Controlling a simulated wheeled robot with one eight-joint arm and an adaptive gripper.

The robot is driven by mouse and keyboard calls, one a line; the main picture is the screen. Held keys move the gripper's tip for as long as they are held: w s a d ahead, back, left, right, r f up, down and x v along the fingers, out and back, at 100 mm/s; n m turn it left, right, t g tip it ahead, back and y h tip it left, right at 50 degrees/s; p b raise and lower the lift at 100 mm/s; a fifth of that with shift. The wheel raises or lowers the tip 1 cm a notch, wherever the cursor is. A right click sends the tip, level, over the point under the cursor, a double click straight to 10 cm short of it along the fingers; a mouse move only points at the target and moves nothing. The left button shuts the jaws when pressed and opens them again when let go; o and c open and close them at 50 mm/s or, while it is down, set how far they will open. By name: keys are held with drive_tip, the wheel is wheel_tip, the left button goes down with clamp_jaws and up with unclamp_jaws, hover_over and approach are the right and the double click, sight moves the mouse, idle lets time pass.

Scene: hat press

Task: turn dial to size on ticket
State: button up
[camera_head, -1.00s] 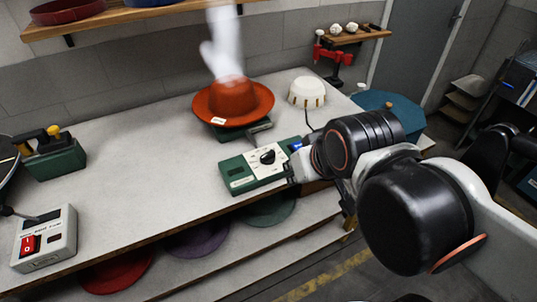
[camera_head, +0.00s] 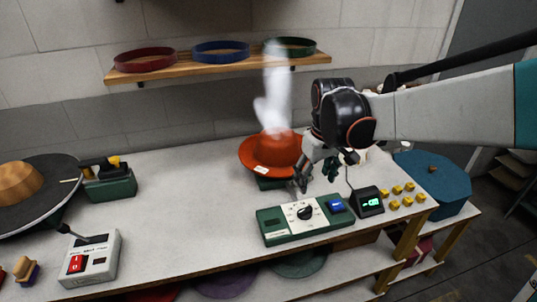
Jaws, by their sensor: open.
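A green control box (camera_head: 281,232) with a pale panel stands near the bench's front edge. Its black dial (camera_head: 305,212) sits on the panel, with a blue button to the right. An orange-red hat (camera_head: 272,153) stands behind it on a dark green stand, with steam rising above. A small white ticket (camera_head: 261,170) lies on the brim; its writing is too small to read. My gripper (camera_head: 316,184) is open and empty, pointing down just behind and above the dial, apart from it as far as I can see. A finger hangs close to the panel's back edge.
A small display with green digits (camera_head: 371,201) stands right of the box, beside several yellow blocks (camera_head: 407,194). A grey switch box with a red switch (camera_head: 77,263) stands at front left. A shelf with hat bands (camera_head: 220,57) runs above.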

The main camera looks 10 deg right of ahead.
drive_tip(key=g, duration=0.1)
hover_over(305, 209)
wheel_tip(305, 209, down, 3)
drive_tip(key=shift+n+g, duration=0.3)
drive_tip(key=shift+n, duration=0.2)
wheel_tip(305, 209, down, 14)
drive_tip(key=b, duration=0.3)
drive_tip(key=shift+f, duration=0.25)
drive_tip(key=shift+c, duration=0.6)
drive_tip(key=c, duration=0.9)
